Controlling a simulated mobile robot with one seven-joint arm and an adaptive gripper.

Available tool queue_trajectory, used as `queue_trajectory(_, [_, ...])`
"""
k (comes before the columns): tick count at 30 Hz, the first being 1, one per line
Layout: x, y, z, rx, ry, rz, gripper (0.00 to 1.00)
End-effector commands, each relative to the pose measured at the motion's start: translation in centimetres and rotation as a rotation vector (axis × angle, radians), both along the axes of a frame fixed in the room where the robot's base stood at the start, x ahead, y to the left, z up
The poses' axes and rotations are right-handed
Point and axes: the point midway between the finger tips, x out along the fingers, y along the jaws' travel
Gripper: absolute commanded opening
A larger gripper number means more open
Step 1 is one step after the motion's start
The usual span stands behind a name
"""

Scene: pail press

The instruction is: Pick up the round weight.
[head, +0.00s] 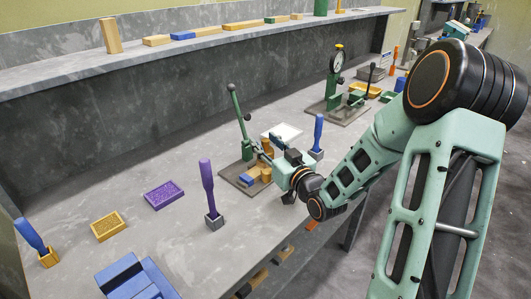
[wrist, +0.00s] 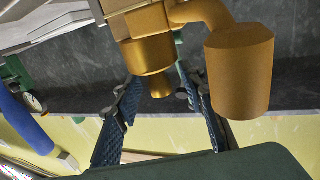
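I cannot single out a round weight with certainty. I see no contact. In the head view my gripper (head: 269,149) is over the green hand press (head: 240,117). Small yellow blocks (head: 266,175) lie on the press base below it; my wrist hides part of this spot.
A purple-handled tool (head: 207,185) and a blue-handled tool (head: 318,132) stand in holders either side of the press. Purple (head: 164,195) and yellow (head: 107,226) trays lie to the left. A dial gauge stand (head: 335,75) is behind.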

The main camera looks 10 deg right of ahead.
Motion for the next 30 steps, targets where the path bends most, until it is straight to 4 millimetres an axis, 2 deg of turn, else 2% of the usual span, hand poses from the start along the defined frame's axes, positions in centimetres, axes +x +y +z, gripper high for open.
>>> queue_trajectory(1, [-0.01,0.0,0.01,0.0,0.0,0.0,0.32])
queue_trajectory(10, [-0.03,-0.01,0.01,0.0,0.0,0.0,0.0])
queue_trajectory(30, [0.17,0.08,0.63,-0.001,-0.006,0.001,0.0])
